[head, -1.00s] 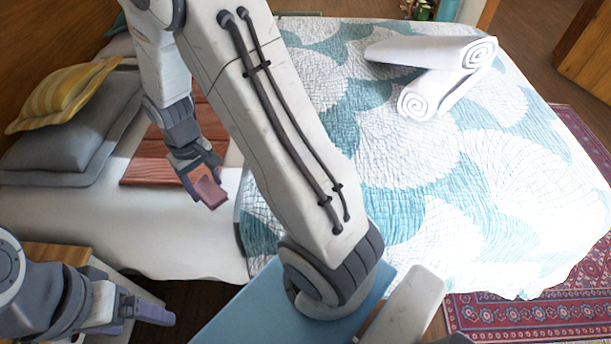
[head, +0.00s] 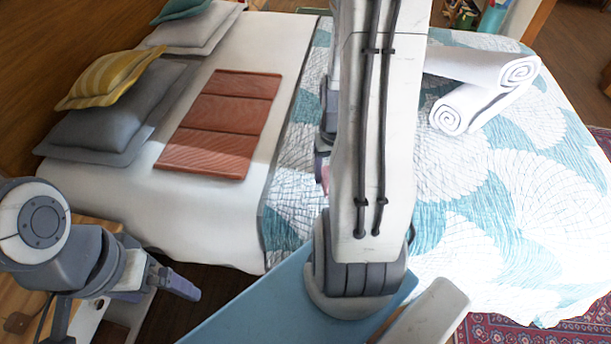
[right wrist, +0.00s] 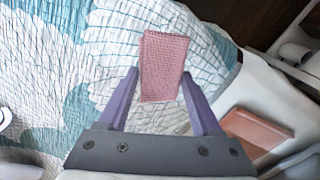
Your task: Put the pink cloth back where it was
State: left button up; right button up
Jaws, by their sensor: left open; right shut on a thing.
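The pink cloth (right wrist: 163,65) is a small folded textured piece. In the right wrist view it lies between the fingertips of my right gripper (right wrist: 161,85), which is shut on it, over the white and teal quilt (right wrist: 80,75). In the head view only a sliver of the cloth (head: 322,172) shows beside my right arm, which hides most of the gripper. I cannot tell whether the cloth touches the quilt. My left gripper (head: 178,285) is open and empty at the lower left, near the wooden nightstand.
A terracotta slatted mat (head: 218,122) lies on the white sheet (head: 130,195). Grey and yellow pillows (head: 103,80) are at the left. Rolled white towels (head: 485,90) lie on the quilt (head: 465,185) at the right. A blue surface (head: 255,310) is in front.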

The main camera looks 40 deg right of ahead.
send_over(305, 179)
notch_tip(305, 179, down, 6)
jog(key=shift+f, duration=2.15)
jog(key=shift+f+b, duration=0.1)
jog(key=shift+b, duration=0.2)
jog(key=o, duration=1.5)
jog(key=shift+r, duration=0.2)
notch_tip(305, 179, up, 12)
jog(key=shift+f+p, duration=0.1)
jog(key=shift+p, duration=0.5)
